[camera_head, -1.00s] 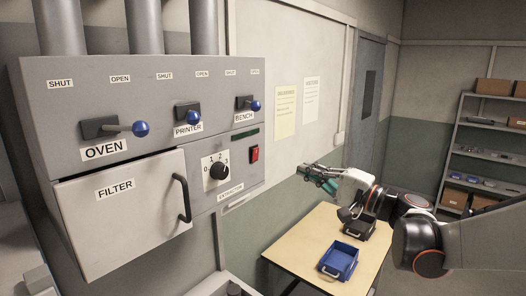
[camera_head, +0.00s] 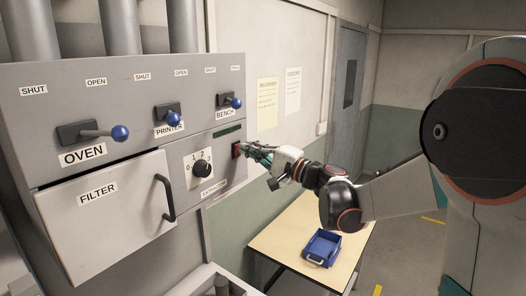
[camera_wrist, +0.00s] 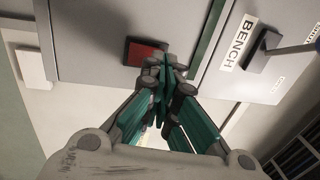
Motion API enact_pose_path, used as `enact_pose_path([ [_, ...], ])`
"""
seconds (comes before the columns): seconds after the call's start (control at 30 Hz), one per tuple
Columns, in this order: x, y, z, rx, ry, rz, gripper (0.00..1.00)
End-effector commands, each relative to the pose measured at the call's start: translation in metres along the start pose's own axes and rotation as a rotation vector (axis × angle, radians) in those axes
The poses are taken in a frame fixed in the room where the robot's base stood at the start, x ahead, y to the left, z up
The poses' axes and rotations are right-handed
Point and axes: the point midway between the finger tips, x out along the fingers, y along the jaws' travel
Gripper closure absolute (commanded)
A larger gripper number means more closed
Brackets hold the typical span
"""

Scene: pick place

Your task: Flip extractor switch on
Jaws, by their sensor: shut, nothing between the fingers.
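The extractor switch (camera_head: 236,150) is a red rocker in a dark frame on the grey panel, right of the black dial (camera_head: 201,169) and above the EXTRACTOR label (camera_head: 213,188). It also shows in the wrist view as a red switch (camera_wrist: 145,54). My gripper (camera_head: 249,151) is shut and empty, its teal fingers pointing at the panel just right of the switch. In the wrist view the fingertips (camera_wrist: 169,66) overlap the switch's edge. I cannot tell whether they touch it, and the rocker's tilt is not clear.
Blue-knobbed levers marked OVEN (camera_head: 120,133), PRINTER (camera_head: 174,119) and BENCH (camera_head: 236,102) stick out above. The filter door (camera_head: 100,215) has a protruding black handle (camera_head: 165,197). A table (camera_head: 281,240) with a blue tray (camera_head: 322,248) stands below right.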

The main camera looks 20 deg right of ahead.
Motion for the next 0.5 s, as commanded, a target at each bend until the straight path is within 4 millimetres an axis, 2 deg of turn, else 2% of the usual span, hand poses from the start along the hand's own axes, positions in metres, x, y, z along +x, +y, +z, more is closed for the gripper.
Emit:
enact_pose_path([
  [0.13, 0.0073, -0.0001, -0.0001, 0.0, -0.001, 0.0, 1.0],
  [0.5, 0.0085, -0.0002, -0.0001, 0.0, 0.0, 0.004, 1.0],
])
